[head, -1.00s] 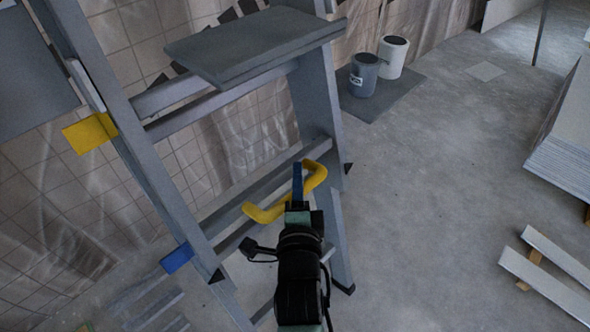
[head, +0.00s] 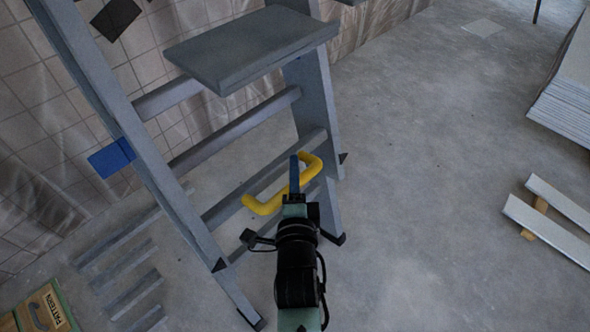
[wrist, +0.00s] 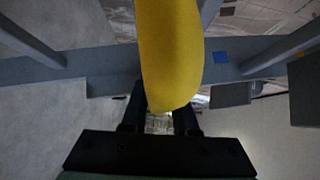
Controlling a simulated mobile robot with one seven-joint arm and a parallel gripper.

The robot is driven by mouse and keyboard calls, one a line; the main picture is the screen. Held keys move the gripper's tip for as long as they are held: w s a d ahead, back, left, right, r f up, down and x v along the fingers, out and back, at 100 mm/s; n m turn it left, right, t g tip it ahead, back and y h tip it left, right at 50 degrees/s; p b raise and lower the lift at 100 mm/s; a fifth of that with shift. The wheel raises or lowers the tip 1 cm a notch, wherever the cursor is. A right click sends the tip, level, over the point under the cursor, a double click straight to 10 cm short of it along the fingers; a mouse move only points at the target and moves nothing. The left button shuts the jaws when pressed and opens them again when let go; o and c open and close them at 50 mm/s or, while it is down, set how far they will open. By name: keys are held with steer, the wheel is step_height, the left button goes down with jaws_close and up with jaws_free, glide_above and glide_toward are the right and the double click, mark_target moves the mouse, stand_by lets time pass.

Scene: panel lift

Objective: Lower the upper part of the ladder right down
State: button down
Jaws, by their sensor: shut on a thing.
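The grey ladder stands at the left in the head view. Its upper part (head: 128,125) carries a flat grey platform (head: 250,48) and a yellow handle (head: 265,205) low down. My gripper (head: 294,172) is shut on the handle, which also fills the top middle of the wrist view (wrist: 168,50). The upper part's dark lower tips sit a little above the feet of the lower part (head: 248,300), with a short gap showing. A blue mark (head: 112,158) is at the left rail, below platform height in the picture. My fingers partly hide the handle.
White boards on wooden battens (head: 550,230) lie on the floor at the right, with a stack of panels (head: 570,100) behind. A box (head: 45,312) is at the bottom left, near grey slats (head: 125,270).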

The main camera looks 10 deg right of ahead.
steer(key=shift+s+f, duration=0.15)
steer(key=shift+f, duration=0.4)
steer(key=c, duration=0.8)
jaws_free()
steer(key=shift+o, duration=0.6)
steer(key=shift+r, duration=0.2)
steer(key=s+a+p, duration=0.2)
steer(key=s+p, duration=0.3)
steer(key=s, duration=0.7)
steer(key=shift+s+r+p, duration=0.35)
steer(key=shift+r+p, duration=0.05)
steer(key=shift+r, duration=0.05)
